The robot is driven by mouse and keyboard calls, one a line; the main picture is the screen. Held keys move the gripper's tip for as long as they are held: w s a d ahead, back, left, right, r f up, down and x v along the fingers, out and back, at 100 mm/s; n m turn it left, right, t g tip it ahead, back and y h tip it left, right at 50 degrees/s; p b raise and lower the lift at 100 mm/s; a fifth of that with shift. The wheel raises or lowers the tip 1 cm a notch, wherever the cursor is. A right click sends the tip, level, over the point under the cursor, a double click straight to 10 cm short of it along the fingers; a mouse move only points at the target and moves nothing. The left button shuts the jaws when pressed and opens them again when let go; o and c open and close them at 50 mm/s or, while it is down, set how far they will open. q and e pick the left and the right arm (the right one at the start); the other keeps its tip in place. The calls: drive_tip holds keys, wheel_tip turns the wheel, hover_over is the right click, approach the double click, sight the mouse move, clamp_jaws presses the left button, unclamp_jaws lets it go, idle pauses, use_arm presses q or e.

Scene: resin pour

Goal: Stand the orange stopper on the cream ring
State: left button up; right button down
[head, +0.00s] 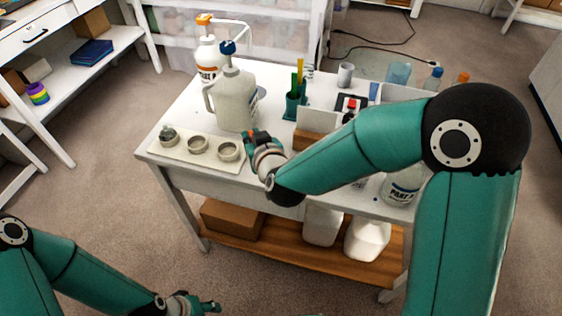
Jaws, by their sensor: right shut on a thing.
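My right gripper (251,142) is over the front of the white table, just right of the tray and in front of the grey jug. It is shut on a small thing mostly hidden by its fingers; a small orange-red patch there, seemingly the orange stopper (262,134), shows. Several round cream-grey rings stand in a row on a pale tray (183,154). The rightmost ring (228,151) is closest to the gripper and apart from it; I cannot tell which is the cream ring. My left gripper (207,305) is low at the bottom edge, its opening unclear.
The grey jug (236,100) with a blue top stands behind the tray. A pump bottle (207,58), a green pen cup (294,106) and a grey cup (345,75) stand farther back. My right forearm hides part of the table's right side.

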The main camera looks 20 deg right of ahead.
drive_tip(key=shift+n+y, duration=0.6)
drive_tip(key=shift+y, duration=0.1)
drive_tip(key=d+f+b, duration=0.1)
drive_tip(key=b, duration=0.3)
drive_tip(key=d+f+b, duration=0.1)
drive_tip(key=d+b, duration=0.1)
drive_tip(key=b, duration=0.1)
drive_tip(key=d+f+b, duration=0.1)
drive_tip(key=d+b, duration=0.1)
drive_tip(key=b, duration=0.2)
drive_tip(key=shift+s+d+b, duration=0.15)
drive_tip(key=shift+d+b, duration=0.05)
drive_tip(key=shift+b, duration=0.1)
drive_tip(key=shift+s+d+b, duration=0.1)
drive_tip(key=shift+d+b, duration=0.05)
drive_tip(key=shift+b, duration=0.15)
drive_tip(key=shift+f+b, duration=1.1)
drive_tip(key=shift+r+p, duration=0.25)
drive_tip(key=shift+p, duration=0.1)
drive_tip(key=shift+r+p, duration=0.25)
drive_tip(key=shift+p, duration=0.1)
drive_tip(key=shift+f, duration=0.3)
drive_tip(key=shift+f+b, duration=0.75)
drive_tip(key=shift+b, duration=0.15)
drive_tip(key=shift+f, duration=0.3)
drive_tip(key=shift+f+b, duration=0.2)
drive_tip(key=shift+b, duration=0.2)
